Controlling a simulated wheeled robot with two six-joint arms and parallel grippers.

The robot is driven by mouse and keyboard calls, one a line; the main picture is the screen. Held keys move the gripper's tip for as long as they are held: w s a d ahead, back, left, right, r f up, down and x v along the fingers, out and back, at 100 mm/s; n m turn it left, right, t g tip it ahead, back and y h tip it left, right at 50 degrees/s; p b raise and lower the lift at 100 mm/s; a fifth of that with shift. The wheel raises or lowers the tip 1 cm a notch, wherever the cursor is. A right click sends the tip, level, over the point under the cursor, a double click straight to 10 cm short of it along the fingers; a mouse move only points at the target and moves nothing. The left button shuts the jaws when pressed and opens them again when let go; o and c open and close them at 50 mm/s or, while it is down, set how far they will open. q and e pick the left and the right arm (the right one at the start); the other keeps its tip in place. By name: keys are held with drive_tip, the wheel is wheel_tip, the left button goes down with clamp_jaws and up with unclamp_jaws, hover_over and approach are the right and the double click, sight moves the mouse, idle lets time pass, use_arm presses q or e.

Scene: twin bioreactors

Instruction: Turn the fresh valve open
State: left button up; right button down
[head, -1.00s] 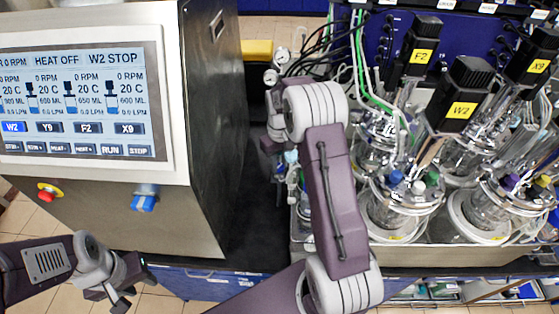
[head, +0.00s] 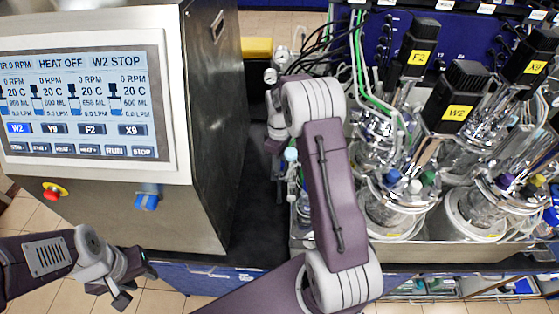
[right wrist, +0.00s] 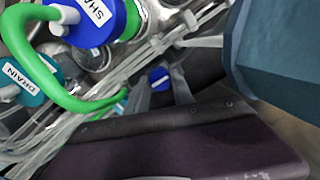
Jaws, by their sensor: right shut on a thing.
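In the right wrist view, a small round blue knob with a white line (right wrist: 159,78) sits between the two grey fingers of my right gripper (right wrist: 161,88), which is shut on it. I see no "fresh" label on this knob. A larger blue valve (right wrist: 92,22) with a label starting "SHA" and a teal valve labelled DRAIN (right wrist: 24,78) are close by at the left. In the head view, my right arm hides most of the gripped spot. My left gripper (head: 136,286) is open and empty at lower left, below the control cabinet.
A control cabinet with a screen (head: 80,105) stands at left, with a red button (head: 52,191) and a blue knob (head: 147,201). Glass vessels with black motors, including W2 (head: 458,98), fill the right. Green tubing (right wrist: 60,92) and clear lines crowd the right wrist view.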

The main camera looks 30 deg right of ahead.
drive_tip(key=shift+w, duration=0.1)
idle(0.3)
drive_tip(key=c, duration=1.1)
unclamp_jaws()
drive_tip(key=shift+r, duration=0.4)
wheel_tip(320, 180, up, 8)
drive_tip(key=b, duration=0.1)
drive_tip(key=shift+r+b, duration=0.15)
drive_tip(key=shift+b, duration=0.2)
